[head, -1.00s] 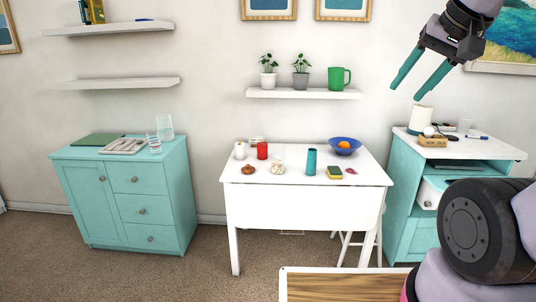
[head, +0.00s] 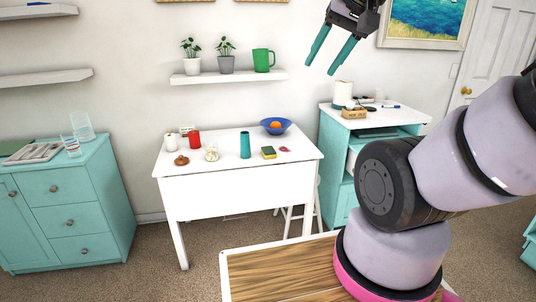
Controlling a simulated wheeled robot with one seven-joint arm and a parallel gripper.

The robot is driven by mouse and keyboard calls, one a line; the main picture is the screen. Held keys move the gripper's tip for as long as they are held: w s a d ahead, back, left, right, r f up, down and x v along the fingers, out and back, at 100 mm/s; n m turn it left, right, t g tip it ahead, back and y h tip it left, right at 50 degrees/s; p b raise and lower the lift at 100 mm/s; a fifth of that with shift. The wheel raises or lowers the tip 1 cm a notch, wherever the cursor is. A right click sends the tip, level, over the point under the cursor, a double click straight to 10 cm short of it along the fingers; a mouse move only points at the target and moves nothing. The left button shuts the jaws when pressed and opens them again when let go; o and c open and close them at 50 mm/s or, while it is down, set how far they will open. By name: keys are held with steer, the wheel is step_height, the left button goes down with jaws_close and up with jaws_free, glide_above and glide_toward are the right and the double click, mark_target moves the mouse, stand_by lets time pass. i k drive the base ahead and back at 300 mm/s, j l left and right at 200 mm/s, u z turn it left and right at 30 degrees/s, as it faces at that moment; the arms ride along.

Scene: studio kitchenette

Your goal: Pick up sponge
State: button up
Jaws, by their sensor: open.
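The sponge (head: 268,153) is small, yellow with a dark green side, and lies on top of the white table (head: 228,187) near its right front part. A teal cylinder (head: 245,145) stands upright just left of it, and a small pinkish-red item (head: 285,149) lies just right of it. My gripper (head: 325,66) is at the top of the head view, raised and well apart from the table. Its two teal fingers are spread, with nothing between them.
A blue bowl (head: 276,127) holding an orange fruit stands behind the sponge. A red can (head: 194,139), a white cup (head: 171,143) and a brown item (head: 181,160) stand further left. A wall shelf (head: 228,78) with plants and a green mug hangs above. A teal cabinet (head: 333,125) stands right.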

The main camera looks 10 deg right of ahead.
mark_target(268, 152)
steer(key=i+j, duration=0.25)
steer(key=i, duration=0.2)
steer(key=i+j, duration=0.25)
steer(key=i, duration=0.25)
steer(key=i+j, duration=0.2)
steer(key=i, duration=0.25)
steer(key=z, duration=0.05)
